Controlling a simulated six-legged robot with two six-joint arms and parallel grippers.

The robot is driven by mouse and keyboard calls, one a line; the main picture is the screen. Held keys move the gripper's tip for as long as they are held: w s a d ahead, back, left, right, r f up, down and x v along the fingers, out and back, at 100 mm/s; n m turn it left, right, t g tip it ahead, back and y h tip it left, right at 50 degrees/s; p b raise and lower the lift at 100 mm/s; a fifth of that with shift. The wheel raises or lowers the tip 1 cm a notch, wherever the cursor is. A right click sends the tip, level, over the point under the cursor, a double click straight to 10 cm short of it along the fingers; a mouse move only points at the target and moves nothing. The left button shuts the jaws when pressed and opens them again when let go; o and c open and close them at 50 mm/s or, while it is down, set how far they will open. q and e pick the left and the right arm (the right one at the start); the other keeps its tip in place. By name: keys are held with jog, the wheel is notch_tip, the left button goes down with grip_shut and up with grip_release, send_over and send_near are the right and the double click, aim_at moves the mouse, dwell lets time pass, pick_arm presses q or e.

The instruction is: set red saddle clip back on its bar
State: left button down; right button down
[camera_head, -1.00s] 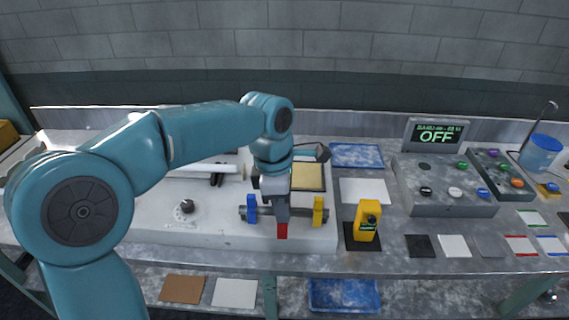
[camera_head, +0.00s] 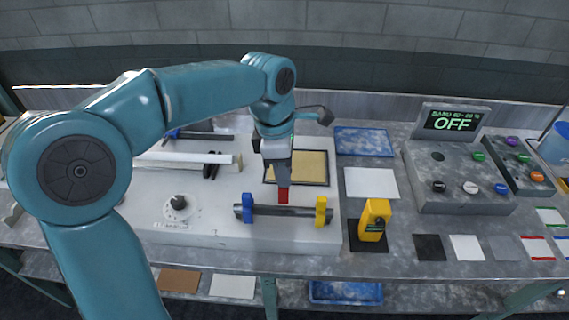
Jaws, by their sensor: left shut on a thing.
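The red saddle clip (camera_head: 283,196) is held in my left gripper (camera_head: 283,188), whose jaws are shut on it. The clip is at the dark horizontal bar (camera_head: 270,211), between a blue clip (camera_head: 247,208) at the bar's left end and a yellow clip (camera_head: 321,211) at its right end. In the picture the red clip's lower end meets the bar's upper edge; I cannot tell whether it touches the bar or is behind it. My right gripper is not in view.
A yellow device (camera_head: 374,220) stands right of the bar on a dark pad. A framed tan panel (camera_head: 310,168) lies behind the bar, and a dial (camera_head: 179,204) is to the left. A white tube (camera_head: 185,159) lies further back. A box with buttons (camera_head: 455,182) stands right.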

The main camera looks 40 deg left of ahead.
pick_arm(q)
jog(key=shift+a+f, duration=0.15)
jog(key=shift+f, duration=0.1)
jog(key=shift+a+f+b, duration=0.1)
jog(key=shift+f+b, duration=0.2)
jog(key=shift+b, duration=0.05)
jog(key=shift+w+f+b, duration=0.15)
jog(key=shift+f+b, duration=0.15)
jog(key=shift+f, duration=0.05)
jog(key=shift+s+d+f+b, duration=0.2)
jog(key=shift+d+f+b, duration=0.1)
jog(key=shift+f+b, duration=0.35)
notch_tip(320, 180, down, 2)
jog(key=shift+w+a+f+b, duration=0.1)
jog(key=shift+a+f+b, duration=0.05)
jog(key=shift+b, duration=0.9)
jog(key=shift+f, duration=0.35)
jog(key=shift+f+b, duration=0.95)
jog(key=shift+f, duration=0.35)
